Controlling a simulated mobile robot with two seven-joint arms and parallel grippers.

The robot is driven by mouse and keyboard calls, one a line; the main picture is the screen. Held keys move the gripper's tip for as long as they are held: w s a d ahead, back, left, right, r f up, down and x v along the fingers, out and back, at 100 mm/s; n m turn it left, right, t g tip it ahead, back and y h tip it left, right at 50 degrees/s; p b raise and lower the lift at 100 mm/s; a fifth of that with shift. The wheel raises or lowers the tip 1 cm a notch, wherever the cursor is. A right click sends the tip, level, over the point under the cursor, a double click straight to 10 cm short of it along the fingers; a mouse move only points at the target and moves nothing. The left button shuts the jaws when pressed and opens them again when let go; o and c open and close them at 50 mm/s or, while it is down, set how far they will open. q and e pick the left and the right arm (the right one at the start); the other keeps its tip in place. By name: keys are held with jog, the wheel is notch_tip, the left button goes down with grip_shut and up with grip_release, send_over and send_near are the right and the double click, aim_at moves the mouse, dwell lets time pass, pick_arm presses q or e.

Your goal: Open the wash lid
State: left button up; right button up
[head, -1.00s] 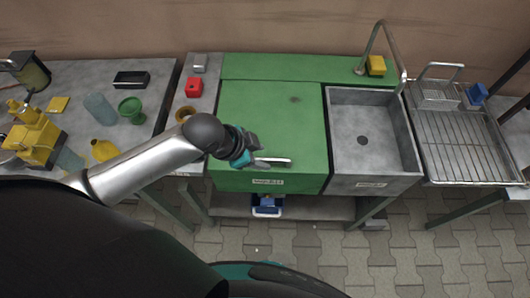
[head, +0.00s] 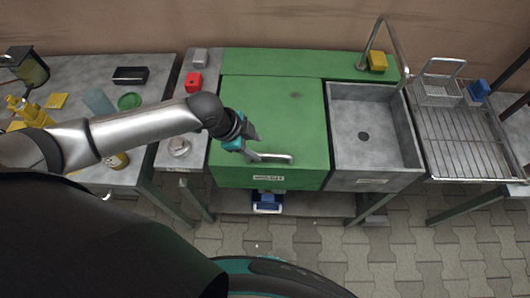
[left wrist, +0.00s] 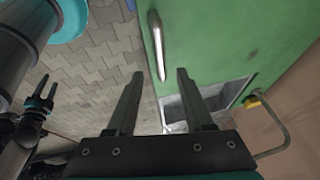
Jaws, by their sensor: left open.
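The wash lid (head: 285,115) is a broad green panel lying flat and closed, left of the grey sink. Its silver bar handle (head: 272,157) is near the front edge; the handle also shows in the left wrist view (left wrist: 157,45). My left gripper (head: 251,146) is open, close to the handle's left end. In the left wrist view the open fingers (left wrist: 160,90) have an empty gap, with the handle ahead of it; I see no grip. A dark gripper with teal parts, which looks like my right one (left wrist: 42,98), is at the left of that view, small, its opening unclear.
The sink basin (head: 375,135) with its tap (head: 385,35) is right of the lid, then a wire rack (head: 460,140). A red block (head: 193,81) and a round metal part (head: 178,147) sit on the left strip. A blue-and-white item (head: 267,201) is below.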

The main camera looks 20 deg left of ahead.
aim_at(267, 155)
pick_arm(q)
jog(key=b+x, duration=0.1)
jog(key=x, duration=0.6)
grip_shut()
dwell(0.4)
dwell(1.0)
